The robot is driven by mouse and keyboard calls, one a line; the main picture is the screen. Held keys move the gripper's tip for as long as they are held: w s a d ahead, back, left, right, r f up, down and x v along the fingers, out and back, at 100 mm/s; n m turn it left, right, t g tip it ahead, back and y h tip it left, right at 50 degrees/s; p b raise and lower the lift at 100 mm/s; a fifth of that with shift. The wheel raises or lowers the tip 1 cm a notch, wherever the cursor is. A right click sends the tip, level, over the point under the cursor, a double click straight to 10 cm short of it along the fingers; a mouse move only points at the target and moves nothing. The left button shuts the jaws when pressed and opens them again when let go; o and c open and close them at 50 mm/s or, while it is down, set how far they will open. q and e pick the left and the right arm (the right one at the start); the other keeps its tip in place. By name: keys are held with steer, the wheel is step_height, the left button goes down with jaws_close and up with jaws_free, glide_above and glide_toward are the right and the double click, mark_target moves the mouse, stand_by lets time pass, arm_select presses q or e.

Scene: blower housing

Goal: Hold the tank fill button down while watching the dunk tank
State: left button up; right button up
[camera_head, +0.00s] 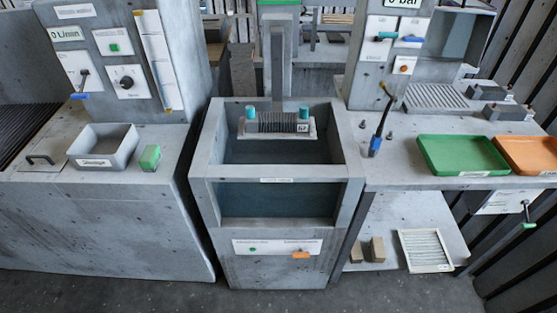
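The dunk tank (209,158) is a grey, open-topped box in the middle of the head view, with a window in its front. A dark rack with two teal knobs (281,123) hangs at its back, over the opening. A white panel (276,246) on the tank's lower front carries a small round green button (252,249) at left and an orange handle (300,255) at right. The labels above them are too small to read, so I cannot confirm which is the fill button. Neither of my grippers is in view.
A left bench holds a grey bin (104,148) and a green block (150,158). Its upright panel has another green button (114,48). The right bench holds a black blue-tipped tool (376,143), a green tray (462,155) and an orange tray (528,154). Floor before the tank is clear.

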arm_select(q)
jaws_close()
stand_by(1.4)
